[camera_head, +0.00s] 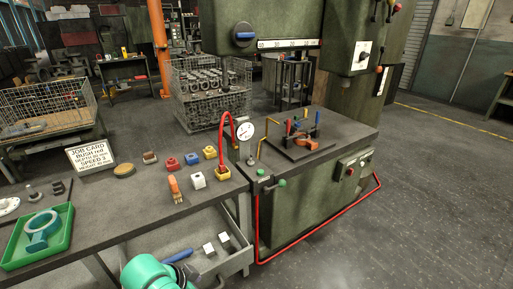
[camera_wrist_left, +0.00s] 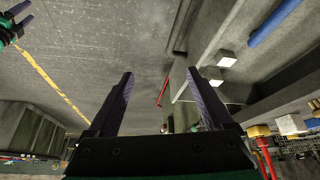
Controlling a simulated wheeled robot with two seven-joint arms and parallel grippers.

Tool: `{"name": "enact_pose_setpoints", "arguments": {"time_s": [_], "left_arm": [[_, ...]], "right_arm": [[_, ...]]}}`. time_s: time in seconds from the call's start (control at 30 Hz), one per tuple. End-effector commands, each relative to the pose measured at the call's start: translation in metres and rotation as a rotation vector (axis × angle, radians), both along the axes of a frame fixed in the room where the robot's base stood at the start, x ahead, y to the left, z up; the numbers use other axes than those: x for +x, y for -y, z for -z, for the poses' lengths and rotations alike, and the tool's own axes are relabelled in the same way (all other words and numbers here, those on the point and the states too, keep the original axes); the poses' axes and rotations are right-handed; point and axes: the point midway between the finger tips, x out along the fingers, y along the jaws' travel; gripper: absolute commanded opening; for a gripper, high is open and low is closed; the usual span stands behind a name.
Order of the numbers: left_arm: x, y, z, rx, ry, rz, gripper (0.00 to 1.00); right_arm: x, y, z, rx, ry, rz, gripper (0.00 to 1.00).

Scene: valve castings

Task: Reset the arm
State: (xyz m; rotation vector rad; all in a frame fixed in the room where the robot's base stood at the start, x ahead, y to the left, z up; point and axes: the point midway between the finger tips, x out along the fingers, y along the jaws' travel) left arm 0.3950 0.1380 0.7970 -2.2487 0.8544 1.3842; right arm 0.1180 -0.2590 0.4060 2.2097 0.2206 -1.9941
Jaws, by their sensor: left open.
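My left gripper (camera_wrist_left: 160,88) is open in the left wrist view, its two dark fingers wide apart with nothing between them. In the head view only a teal part of my arm shows at the bottom edge, in front of the bench; no fingers show there. In the left wrist view a green and black part at the top left corner looks like my right gripper (camera_wrist_left: 18,22). It is small and cut off by the edge, so its jaws cannot be read.
The bench (camera_head: 110,215) carries a green tray (camera_head: 60,252), job card (camera_head: 90,157), brush (camera_head: 175,188) and coloured blocks. A lower drawer (camera_head: 236,262) holds white blocks. The green machine (camera_head: 310,205) with a gauge (camera_head: 244,130) and red rail (camera_head: 330,228) stands right. Floor at right is clear.

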Motion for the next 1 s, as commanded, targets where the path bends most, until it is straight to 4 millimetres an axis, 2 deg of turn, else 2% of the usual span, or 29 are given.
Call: {"name": "enact_pose_setpoints", "arguments": {"time_s": [0.17,0.43,0.6,0.77,0.87,0.97,1.0], "left_arm": [[-0.029,-0.025,0.006,0.007,-0.036,-0.204,0.85],[-0.096,-0.094,0.015,0.107,-0.138,-0.574,0.85],[-0.083,-0.09,0.075,0.118,-0.158,-0.557,0.85],[-0.084,-0.089,0.137,0.127,-0.185,-0.548,0.85],[-0.092,-0.089,0.182,0.134,-0.204,-0.543,0.85],[-0.111,-0.092,0.237,0.145,-0.23,-0.536,0.85],[-0.123,-0.093,0.261,0.151,-0.243,-0.533,0.85]], "right_arm": [[-0.008,0.001,0.001,-0.002,-0.013,0.0,0.62],[-0.007,0.001,0.001,-0.003,-0.012,0.0,0.62],[-0.006,0.001,0.0,-0.002,-0.01,0.0,0.62],[-0.005,0.001,0.0,-0.002,-0.009,0.0,0.62],[-0.004,0.001,0.0,-0.002,-0.008,0.0,0.62],[-0.004,0.001,0.0,-0.002,-0.008,0.0,0.62],[-0.004,0.001,0.0,-0.001,-0.007,0.0,0.62]]}}
